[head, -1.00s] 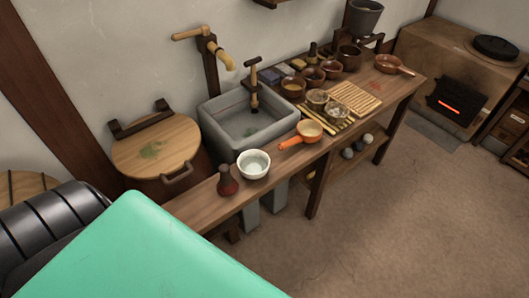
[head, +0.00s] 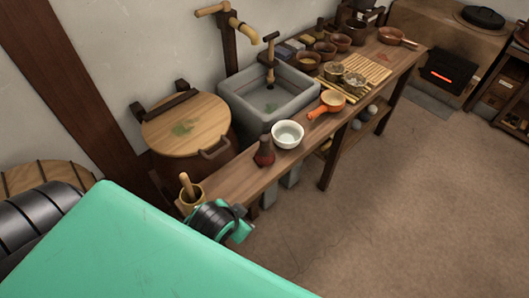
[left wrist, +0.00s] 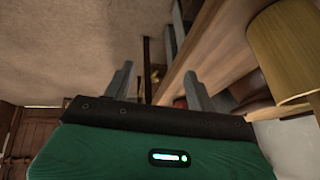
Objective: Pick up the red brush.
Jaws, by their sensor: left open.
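The red brush (head: 264,157), a dark red head with a dark upright grip, stands on the near end of the wooden bench (head: 232,178), left of a white bowl (head: 287,134). My left arm comes in from the lower left of the head view, its wrist beside the bench's near end, short of the brush. The fingers are not clear there. In the left wrist view my left gripper (left wrist: 158,70) has its two grey fingers apart, with nothing seen held. A reddish patch shows low by the right finger; I cannot tell whether it is the brush. My right gripper is not in view.
A pot with a wooden handle (head: 187,187) stands at the bench's near end, close to my left wrist. A stone sink (head: 272,103) and a lidded barrel (head: 186,125) stand behind. The floor on the right is clear.

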